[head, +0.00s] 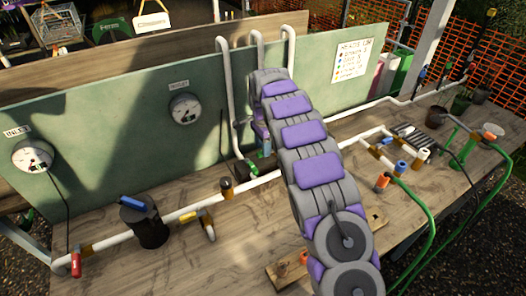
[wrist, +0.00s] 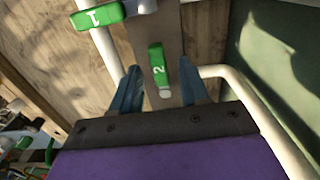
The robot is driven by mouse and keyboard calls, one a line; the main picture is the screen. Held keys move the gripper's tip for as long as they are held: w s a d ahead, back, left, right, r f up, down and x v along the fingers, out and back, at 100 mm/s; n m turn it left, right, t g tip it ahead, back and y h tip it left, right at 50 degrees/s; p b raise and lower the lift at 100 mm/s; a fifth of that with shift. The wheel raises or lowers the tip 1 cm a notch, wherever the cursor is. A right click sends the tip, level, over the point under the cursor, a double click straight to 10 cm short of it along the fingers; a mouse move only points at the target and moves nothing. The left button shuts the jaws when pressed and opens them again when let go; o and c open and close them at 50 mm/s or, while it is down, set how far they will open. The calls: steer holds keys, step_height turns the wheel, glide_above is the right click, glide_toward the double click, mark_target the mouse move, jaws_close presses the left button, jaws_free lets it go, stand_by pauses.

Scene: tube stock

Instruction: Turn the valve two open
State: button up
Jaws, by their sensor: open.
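Valve two is a green handle marked "2" (wrist: 157,58) in the wrist view. It points along a grey-white metal part and has a pale rounded end. My gripper (wrist: 159,76) has two blue fingers, spread apart on either side of the handle's lower end. Gaps show on both sides, so the fingers do not appear to grip it. A second green handle marked "1" (wrist: 97,16) lies to the upper left and is turned crosswise. In the head view my arm reaches to the pipes by the green panel and hides most of valve two's area. A green valve part (head: 245,168) shows left of my arm.
White vertical pipes (head: 223,90) rise by the green panel (head: 110,125), which bears two gauges. Along the wooden bench (head: 205,265) run a white pipe, a black cylinder (head: 147,225) with a blue handle, and a yellow-handled branch (head: 200,217). Green hoses (head: 430,210) hang at right.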

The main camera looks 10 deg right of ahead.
steer(key=shift+a+f, duration=0.1)
steer(key=shift+f, duration=0.7)
steer(key=shift+c, duration=0.2)
jaws_close()
